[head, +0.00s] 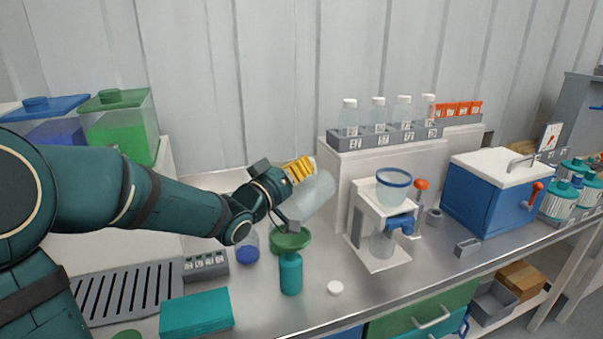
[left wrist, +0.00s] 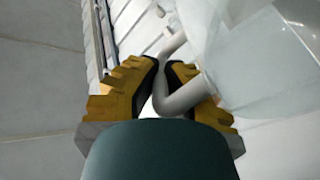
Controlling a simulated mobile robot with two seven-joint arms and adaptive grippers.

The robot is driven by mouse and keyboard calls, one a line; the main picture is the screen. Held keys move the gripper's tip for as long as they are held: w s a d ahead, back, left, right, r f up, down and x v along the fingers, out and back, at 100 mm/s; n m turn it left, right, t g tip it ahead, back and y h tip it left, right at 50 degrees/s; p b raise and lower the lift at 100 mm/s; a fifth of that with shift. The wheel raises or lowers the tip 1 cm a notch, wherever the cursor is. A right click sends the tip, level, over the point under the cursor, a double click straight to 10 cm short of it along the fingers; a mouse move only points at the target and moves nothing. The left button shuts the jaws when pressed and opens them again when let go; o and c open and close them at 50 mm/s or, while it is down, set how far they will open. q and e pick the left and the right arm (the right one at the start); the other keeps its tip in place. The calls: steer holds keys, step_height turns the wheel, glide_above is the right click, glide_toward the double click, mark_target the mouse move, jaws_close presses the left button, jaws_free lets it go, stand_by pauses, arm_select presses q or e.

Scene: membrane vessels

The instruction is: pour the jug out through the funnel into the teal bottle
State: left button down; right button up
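My left gripper (head: 298,169) has its yellow fingers closed around the handle of the clear jug (head: 316,194). The left wrist view shows the fingers (left wrist: 166,88) on both sides of the pale handle, with the jug's clear wall (left wrist: 265,60) at the right. The jug is held tilted, its lower end just above the green funnel (head: 291,239). The funnel sits in the mouth of the upright teal bottle (head: 291,275) on the steel bench. I cannot tell whether liquid is running from the jug. My right gripper is not in view.
A white stand with a blue-rimmed cup (head: 393,187) is to the right. A white cap (head: 335,287) lies beside the teal bottle. A flask with blue liquid (head: 248,248) stands left of the funnel. A teal box (head: 196,312) and a blue cooler (head: 490,200) flank the area.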

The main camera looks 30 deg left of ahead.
arm_select(q)
steer(key=shift+s+a+r+t+b, duration=0.1)
steer(key=shift+s+t+b, duration=0.3)
steer(key=shift+b, duration=0.5)
steer(key=shift+s, duration=0.1)
steer(key=shift+s, duration=0.2)
steer(key=shift+s+a+r+t+h, duration=0.1)
steer(key=shift+s+t+h, duration=0.05)
steer(key=shift+s+t, duration=0.35)
steer(key=shift+s+a+t+h, duration=0.1)
steer(key=shift+s+t+h, duration=0.05)
steer(key=shift+s+t, duration=0.35)
stand_by(1.4)
